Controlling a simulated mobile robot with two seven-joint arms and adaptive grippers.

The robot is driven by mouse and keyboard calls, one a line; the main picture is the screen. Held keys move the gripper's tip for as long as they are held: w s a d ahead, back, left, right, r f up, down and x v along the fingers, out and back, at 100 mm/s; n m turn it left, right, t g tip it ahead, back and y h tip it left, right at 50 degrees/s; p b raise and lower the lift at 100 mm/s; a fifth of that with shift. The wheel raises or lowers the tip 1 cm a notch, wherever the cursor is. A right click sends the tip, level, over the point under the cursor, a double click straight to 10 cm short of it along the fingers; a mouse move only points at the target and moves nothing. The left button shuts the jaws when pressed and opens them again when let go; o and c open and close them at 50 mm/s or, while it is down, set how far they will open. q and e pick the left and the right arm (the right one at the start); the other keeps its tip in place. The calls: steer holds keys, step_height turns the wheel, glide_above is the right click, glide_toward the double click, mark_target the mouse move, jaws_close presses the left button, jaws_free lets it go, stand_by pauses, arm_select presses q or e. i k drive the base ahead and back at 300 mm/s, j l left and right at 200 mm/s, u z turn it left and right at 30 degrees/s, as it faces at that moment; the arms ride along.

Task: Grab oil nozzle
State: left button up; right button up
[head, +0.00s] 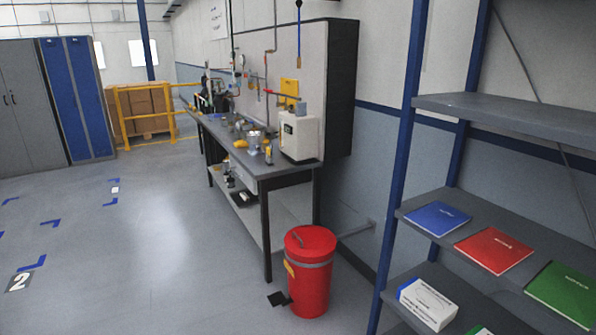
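No oil nozzle can be made out for certain. Hoses and small fittings (240,64) hang at the back panel above a long workbench (282,173), too small to identify. Several small items, some yellow, lie on the bench top; a yellow-and-dark bottle or tube (268,153) stands near its front edge. Neither of my grippers is in view.
A red pedal bin (311,278) stands at the bench's near end. A shelf rack with blue posts (400,165) is close on the right, holding notebooks (494,250) and a white box (428,304). Open floor (150,230) lies left of the bench.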

mark_target(269, 158)
steer(key=i+u, duration=0.15)
steer(key=i, duration=0.4)
steer(key=i+l+u, duration=0.1)
steer(key=i, duration=0.4)
steer(key=i+l+u, duration=0.15)
steer(key=i, duration=0.4)
